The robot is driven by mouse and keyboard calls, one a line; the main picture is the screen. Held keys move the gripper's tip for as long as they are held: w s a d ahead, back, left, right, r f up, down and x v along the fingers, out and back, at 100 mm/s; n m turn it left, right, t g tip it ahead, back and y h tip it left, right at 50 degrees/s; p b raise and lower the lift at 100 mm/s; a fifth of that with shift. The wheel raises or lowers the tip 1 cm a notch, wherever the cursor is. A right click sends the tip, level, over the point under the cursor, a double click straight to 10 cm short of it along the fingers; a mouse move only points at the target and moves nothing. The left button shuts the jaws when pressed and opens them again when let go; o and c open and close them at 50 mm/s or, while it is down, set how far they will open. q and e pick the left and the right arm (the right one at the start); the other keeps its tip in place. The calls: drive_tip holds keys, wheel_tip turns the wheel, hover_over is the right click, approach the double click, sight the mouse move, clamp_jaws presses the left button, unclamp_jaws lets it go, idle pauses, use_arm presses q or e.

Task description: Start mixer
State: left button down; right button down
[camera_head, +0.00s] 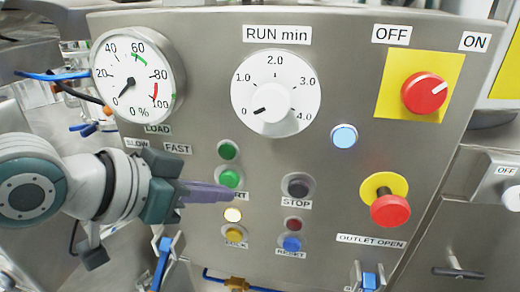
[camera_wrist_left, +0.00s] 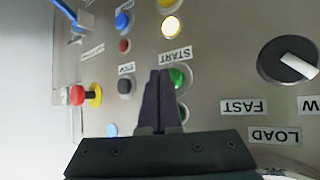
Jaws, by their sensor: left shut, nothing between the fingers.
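The mixer's control panel (camera_head: 330,200) fills most of the head view. The green START button (camera_head: 229,178) is on its left half, and it also shows in the wrist view (camera_wrist_left: 177,77) beside its START label (camera_wrist_left: 174,55). My left gripper (camera_head: 229,193) is shut and empty, its fingertips just in front of the START label and below the button in the head view. In the wrist view the fingertips (camera_wrist_left: 159,76) overlap the button's edge; I cannot tell whether they touch it. A green lamp (camera_head: 228,150) sits above the button. My right gripper is not in view.
The grey STOP button (camera_head: 298,186) is right of START. A lit pale-yellow lamp (camera_head: 232,214) and yellow button (camera_head: 235,234) sit below. The red OFF/ON switch (camera_head: 424,92) points toward ON. A red mushroom button (camera_head: 390,209) protrudes at right. The load gauge (camera_head: 137,77) reads near zero.

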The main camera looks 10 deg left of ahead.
use_arm(q)
drive_tip(key=shift+w, duration=0.25)
drive_tip(key=shift+w, duration=0.4)
idle(0.6)
idle(0.3)
drive_tip(key=shift+s+p, duration=0.55)
drive_tip(key=shift+s, duration=0.3)
